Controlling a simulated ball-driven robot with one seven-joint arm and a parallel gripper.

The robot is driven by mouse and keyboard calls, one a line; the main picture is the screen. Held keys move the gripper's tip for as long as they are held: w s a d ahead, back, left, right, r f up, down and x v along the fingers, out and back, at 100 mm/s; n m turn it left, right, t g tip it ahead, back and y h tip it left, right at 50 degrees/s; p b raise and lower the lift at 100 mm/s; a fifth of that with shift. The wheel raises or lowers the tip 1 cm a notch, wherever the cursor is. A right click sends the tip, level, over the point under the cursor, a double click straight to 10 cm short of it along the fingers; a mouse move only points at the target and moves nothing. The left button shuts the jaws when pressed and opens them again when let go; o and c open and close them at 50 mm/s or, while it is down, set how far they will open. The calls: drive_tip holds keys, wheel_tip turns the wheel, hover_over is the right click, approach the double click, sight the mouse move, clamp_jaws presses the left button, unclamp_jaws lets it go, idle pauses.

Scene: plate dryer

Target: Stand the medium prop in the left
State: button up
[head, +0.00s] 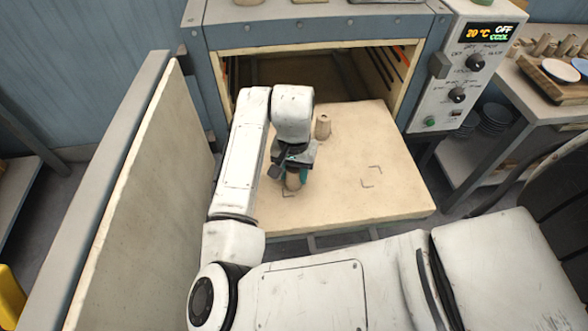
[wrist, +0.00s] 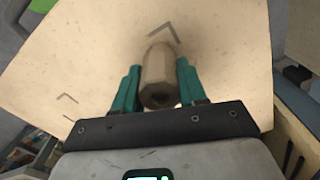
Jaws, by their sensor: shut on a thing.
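My gripper (head: 294,178) is over the left part of the pale pulled-out shelf (head: 340,217). Its teal fingers, also in the wrist view (wrist: 158,92), are shut on a beige faceted prop (wrist: 160,75) between them. In the head view the prop (head: 293,183) shows just under the fingers, beside a dark corner mark (head: 288,194) on the shelf. The wrist view shows a corner mark (wrist: 164,32) just beyond the prop. The prop looks upright; whether its base touches the shelf I cannot tell. Another beige prop (head: 323,126) stands further back on the shelf.
Corner marks (head: 372,177) on the right half of the shelf enclose bare surface. The dryer opening (head: 310,80) is behind the shelf. The open door (head: 150,190) stands at the left. A side table (head: 560,115) at the right holds a wooden board with plates.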

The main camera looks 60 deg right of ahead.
drive_tip(key=shift+f, duration=0.2)
drive_tip(key=o, duration=1.2)
drive_tip(key=shift+c, duration=0.2)
wheel_tip(320, 180, up, 12)
drive_tip(key=shift+r, duration=0.2)
